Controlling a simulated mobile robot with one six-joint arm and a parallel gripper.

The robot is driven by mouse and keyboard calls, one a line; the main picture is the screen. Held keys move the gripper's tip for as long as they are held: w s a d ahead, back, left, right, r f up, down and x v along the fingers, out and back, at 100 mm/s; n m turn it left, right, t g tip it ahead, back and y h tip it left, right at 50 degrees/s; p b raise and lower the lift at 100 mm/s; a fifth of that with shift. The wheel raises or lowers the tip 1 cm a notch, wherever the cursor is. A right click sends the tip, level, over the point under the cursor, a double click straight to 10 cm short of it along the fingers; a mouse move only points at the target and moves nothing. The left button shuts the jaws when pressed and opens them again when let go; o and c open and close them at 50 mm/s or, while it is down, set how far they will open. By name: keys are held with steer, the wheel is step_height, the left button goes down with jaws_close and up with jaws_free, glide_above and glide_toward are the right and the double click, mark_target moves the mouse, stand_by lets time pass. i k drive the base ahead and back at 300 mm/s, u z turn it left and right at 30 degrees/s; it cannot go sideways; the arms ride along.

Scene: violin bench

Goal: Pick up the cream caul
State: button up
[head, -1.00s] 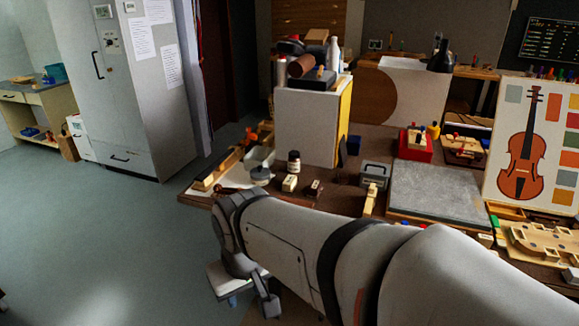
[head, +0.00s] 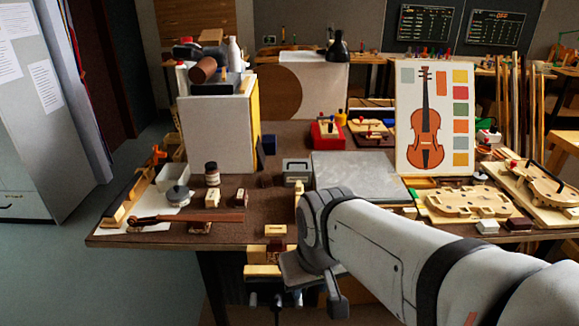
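A small cream block (head: 213,198) stands on the brown bench, in front of a dark jar. A second, taller cream piece (head: 299,190) stands near the grey slab, just above my wrist in the picture. Another cream piece (head: 275,230) is at the bench's front edge. I cannot tell which of these is the cream caul. My gripper (head: 312,285) points down at the front edge of the bench, apart from the small cream block. Its fingers are partly hidden by my wrist, and their opening cannot be judged.
A violin neck (head: 190,218) lies along the front left of the bench (head: 150,238). A white box (head: 212,130) loaded with items stands behind the jar (head: 212,174). A grey slab (head: 355,172) lies right of centre. A violin picture board (head: 432,120) and wooden moulds (head: 470,203) are at right.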

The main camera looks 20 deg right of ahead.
mark_target(299, 188)
steer(key=z, duration=0.1)
steer(key=i, duration=1)
